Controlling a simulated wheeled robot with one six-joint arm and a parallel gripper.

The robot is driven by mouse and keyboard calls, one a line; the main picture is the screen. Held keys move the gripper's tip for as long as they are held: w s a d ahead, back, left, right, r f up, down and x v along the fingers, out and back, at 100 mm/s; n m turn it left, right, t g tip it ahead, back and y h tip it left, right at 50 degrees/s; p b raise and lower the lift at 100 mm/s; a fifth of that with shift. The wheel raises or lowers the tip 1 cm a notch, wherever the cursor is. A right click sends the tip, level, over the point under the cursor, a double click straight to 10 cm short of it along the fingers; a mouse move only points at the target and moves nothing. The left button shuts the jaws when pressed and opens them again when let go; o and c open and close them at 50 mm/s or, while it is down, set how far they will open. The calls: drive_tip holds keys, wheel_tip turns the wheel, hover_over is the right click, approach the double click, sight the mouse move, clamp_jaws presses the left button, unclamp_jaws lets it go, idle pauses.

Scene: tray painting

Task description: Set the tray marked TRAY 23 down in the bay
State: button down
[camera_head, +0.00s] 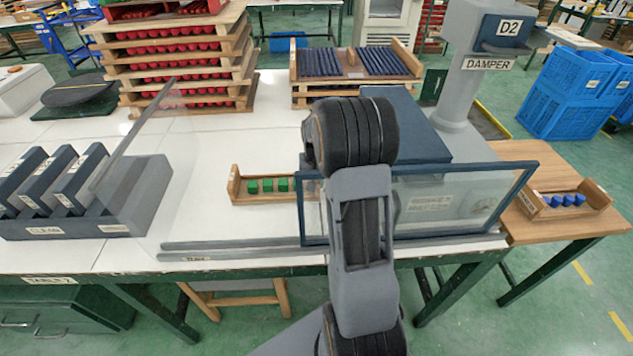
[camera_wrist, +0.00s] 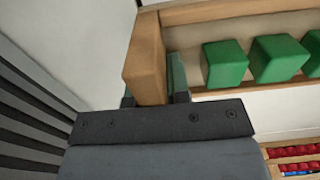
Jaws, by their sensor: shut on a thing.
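A wooden tray with green blocks (camera_head: 234,184) is left of my arm in the head view, over the white table; its right part is hidden behind my arm and a framed pane. In the wrist view my gripper (camera_wrist: 153,92) is shut on the end board of this tray (camera_wrist: 146,58), with green blocks to the right. No number is readable on it, and I cannot tell whether it touches the table. A second wooden tray with blue blocks (camera_head: 540,207) sits on the wooden side table at right; its label is too small to read. No clearly marked bay shows.
A blue-framed clear pane (camera_head: 470,167) stands at the table's front right, with blurred lettering behind it. A tilted clear panel (camera_head: 130,140) and a grey slotted rack (camera_head: 140,200) are at left. Stacked red-filled trays (camera_head: 245,65) and the DAMPER post (camera_head: 462,95) stand behind.

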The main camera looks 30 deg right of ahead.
idle(0.3)
drive_tip(key=shift+f, duration=0.2)
drive_tip(key=c, duration=1.1)
unclamp_jaws()
drive_tip(key=shift+r, duration=0.1)
wheel_tip(320, 180, up, 12)
drive_tip(key=shift+r+p, duration=0.1)
drive_tip(key=shift+p, duration=0.55)
